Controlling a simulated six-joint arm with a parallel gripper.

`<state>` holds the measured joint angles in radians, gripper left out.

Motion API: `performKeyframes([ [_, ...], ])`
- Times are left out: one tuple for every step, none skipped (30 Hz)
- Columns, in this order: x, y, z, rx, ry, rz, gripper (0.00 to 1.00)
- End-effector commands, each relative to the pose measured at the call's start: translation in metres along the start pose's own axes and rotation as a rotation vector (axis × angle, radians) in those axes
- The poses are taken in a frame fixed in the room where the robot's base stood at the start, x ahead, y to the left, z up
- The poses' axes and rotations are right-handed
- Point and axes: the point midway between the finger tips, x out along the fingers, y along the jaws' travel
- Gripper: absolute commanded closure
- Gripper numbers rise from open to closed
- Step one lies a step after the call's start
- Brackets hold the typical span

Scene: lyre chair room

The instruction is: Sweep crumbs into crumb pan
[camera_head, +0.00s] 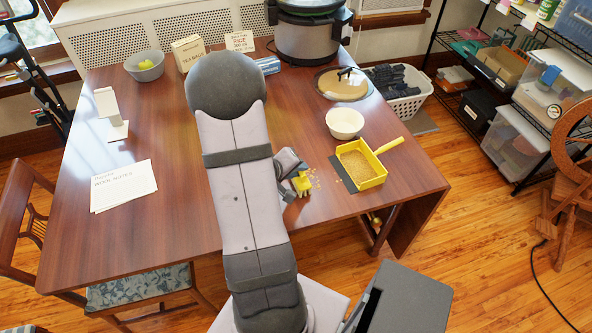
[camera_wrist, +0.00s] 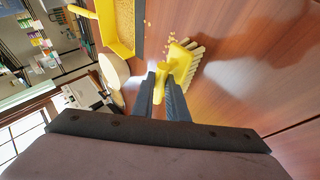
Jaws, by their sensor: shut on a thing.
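My gripper (camera_head: 292,178) is shut on the handle of a yellow brush (camera_head: 302,184), just above or on the table. In the wrist view the fingers (camera_wrist: 163,82) close around the handle, and the pale bristles of the brush (camera_wrist: 184,60) point away from them. The yellow crumb pan (camera_head: 382,181) lies to the right of the brush, with many tan crumbs inside and its handle toward the upper right. A few loose crumbs (camera_head: 314,176) lie on the table beside the brush, between it and the pan. The pan also shows in the wrist view (camera_wrist: 122,48).
A dark flat strip (camera_head: 342,174) lies along the pan's left edge. A cream bowl (camera_head: 345,123) stands behind the pan, with a glass lid (camera_head: 343,85) farther back. Paper notes (camera_head: 123,186) lie at the left of the wooden table (camera_head: 170,150). The table's front right corner is clear.

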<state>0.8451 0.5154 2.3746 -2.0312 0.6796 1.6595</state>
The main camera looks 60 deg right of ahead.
Motion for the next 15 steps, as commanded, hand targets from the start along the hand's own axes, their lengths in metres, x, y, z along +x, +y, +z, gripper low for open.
performKeyframes([
  [0.004,0.003,0.002,0.004,0.000,0.003,1.00],
  [0.006,0.005,0.003,0.004,0.000,0.003,1.00],
  [0.008,0.007,0.004,0.005,0.000,0.003,1.00],
  [0.009,0.009,0.005,0.005,0.000,0.003,1.00],
  [0.010,0.011,0.005,0.004,0.000,0.002,1.00],
  [0.012,0.014,0.006,0.004,0.000,0.002,1.00],
  [0.013,0.016,0.007,0.004,0.000,0.003,1.00],
  [0.013,0.017,0.007,0.004,0.000,0.003,1.00],
  [0.013,0.018,0.008,0.002,0.000,0.003,1.00],
  [0.013,0.018,0.007,0.001,0.000,0.002,1.00],
  [0.013,0.019,0.007,0.001,0.001,0.002,1.00],
  [0.013,0.019,0.007,0.000,0.001,0.002,1.00],
  [0.013,0.019,0.007,0.000,0.001,0.002,1.00],
  [0.014,0.019,0.007,0.000,0.001,0.002,1.00],
  [0.015,0.020,0.008,0.001,0.001,0.002,1.00],
])
